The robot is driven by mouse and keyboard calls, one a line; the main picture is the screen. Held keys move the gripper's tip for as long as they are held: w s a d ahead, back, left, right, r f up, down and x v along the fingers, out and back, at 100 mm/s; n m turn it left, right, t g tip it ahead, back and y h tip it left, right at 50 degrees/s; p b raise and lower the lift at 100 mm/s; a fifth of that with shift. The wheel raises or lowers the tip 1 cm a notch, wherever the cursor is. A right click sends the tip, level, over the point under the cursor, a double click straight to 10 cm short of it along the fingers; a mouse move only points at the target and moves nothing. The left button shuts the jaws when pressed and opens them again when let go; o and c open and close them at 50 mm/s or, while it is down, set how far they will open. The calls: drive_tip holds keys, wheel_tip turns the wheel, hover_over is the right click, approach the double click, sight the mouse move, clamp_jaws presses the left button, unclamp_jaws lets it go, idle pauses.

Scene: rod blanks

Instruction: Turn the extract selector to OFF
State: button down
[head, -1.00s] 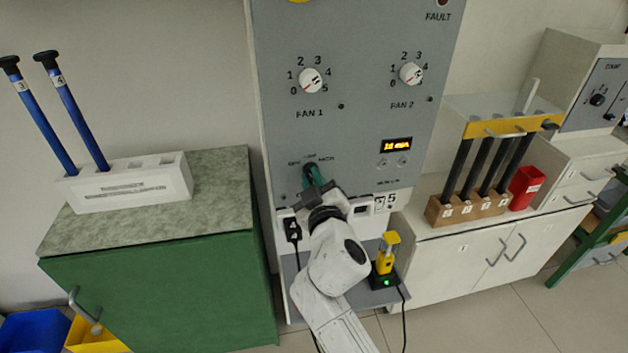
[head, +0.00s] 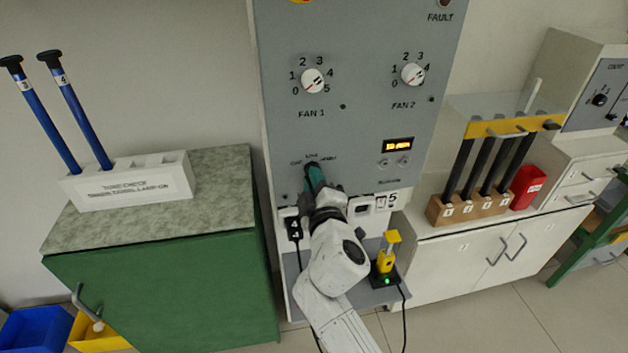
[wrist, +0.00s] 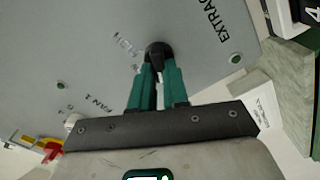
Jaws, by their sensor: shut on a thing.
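The extract selector (wrist: 157,54) is a black knob on the grey panel (head: 352,135), with the word EXTRACT printed near it in the wrist view. My gripper (head: 314,174) has green fingers, and in the wrist view the gripper (wrist: 157,75) is shut on the knob. In the head view my fingers and wrist hide most of the knob. Small position labels (head: 312,159) arc above it, too small to read surely. I cannot tell which position its pointer faces.
FAN 1 (head: 313,80) and FAN 2 (head: 413,74) dials sit higher on the panel. A lit display (head: 398,145) is to the right of my gripper. A shelf below holds a yellow device (head: 387,257). A green cabinet (head: 165,290) stands left, a white cabinet (head: 475,250) right.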

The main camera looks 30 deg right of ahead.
drive_tip(key=c, duration=1.1)
unclamp_jaws()
drive_tip(key=b+v, duration=0.1)
drive_tip(key=v, duration=1)
drive_tip(key=shift+w+b, duration=0.1)
drive_tip(key=shift+b, duration=0.3)
drive_tip(key=s+d+f+m+g, duration=0.4)
drive_tip(key=s+d+f+g, duration=0.15)
drive_tip(key=f, duration=0.25)
drive_tip(key=s+d+f+m+g, duration=0.3)
drive_tip(key=s+d+f+g, duration=0.1)
drive_tip(key=s+f, duration=0.25)
drive_tip(key=s+a+f+g+y, duration=0.1)
drive_tip(key=s+f+g, duration=0.1)
drive_tip(key=s, duration=0.3)
drive_tip(key=s+a+f+m+g+y, duration=0.1)
drive_tip(key=s+a+f+g+y, duration=0.1)
drive_tip(key=s+f, duration=0.2)
drive_tip(key=s+a+f+m+g+y, duration=0.1)
drive_tip(key=s+f+g, duration=0.2)
drive_tip(key=s, duration=0.5)
drive_tip(key=shift+a+f+y, duration=0.2)
drive_tip(key=shift+f+y, duration=0.2)
